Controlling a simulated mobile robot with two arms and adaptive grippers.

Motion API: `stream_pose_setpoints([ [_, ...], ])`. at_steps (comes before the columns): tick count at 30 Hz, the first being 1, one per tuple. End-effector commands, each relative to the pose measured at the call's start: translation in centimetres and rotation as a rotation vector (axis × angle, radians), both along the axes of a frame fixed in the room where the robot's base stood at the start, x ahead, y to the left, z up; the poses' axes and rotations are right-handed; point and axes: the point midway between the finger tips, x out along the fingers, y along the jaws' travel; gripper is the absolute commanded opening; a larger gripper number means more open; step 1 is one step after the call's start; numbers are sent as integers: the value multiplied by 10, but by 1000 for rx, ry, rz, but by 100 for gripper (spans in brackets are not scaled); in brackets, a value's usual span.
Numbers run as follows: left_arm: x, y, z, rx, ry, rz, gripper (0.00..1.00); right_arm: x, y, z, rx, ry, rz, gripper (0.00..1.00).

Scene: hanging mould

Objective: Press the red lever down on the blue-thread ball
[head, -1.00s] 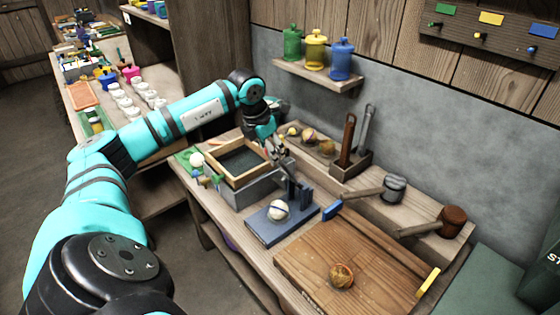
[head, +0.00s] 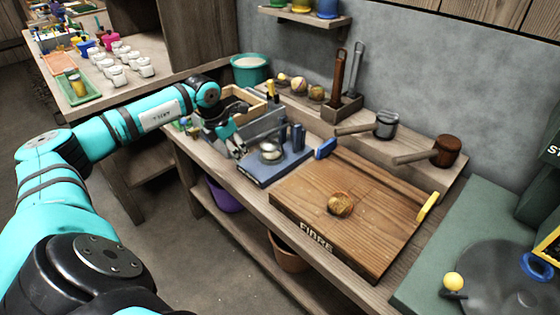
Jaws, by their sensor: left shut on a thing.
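The blue press stand (head: 262,172) sits on the bench, with dark blue posts (head: 297,137) at its back right. A round, grey, shiny shape (head: 270,151) is on the stand where the ball is. I cannot make out the blue thread. My left gripper (head: 237,148) is low at the stand's left side, beside the round shape. Its fingers are small and dark here and seem shut on the lever's end. No red part of the lever can be told, as the gripper covers that spot. My right gripper is not in view.
A wooden-rimmed grey box (head: 213,125) stands just behind the gripper.

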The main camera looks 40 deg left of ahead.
Motion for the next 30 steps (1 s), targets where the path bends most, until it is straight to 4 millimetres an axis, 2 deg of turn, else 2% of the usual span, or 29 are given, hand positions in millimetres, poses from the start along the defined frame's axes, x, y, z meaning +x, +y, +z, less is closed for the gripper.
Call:
stream_pose_setpoints([
  [1, -1, 3, -10, 5, 3, 3, 12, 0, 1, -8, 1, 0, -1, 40],
  [3, -1, 4, -13, 5, 3, 3, 12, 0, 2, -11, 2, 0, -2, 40],
  [17, -1, 4, -15, 6, 3, 4, 10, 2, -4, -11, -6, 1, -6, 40],
  [30, -1, 4, -27, 6, 3, 4, 6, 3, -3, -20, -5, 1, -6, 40],
])
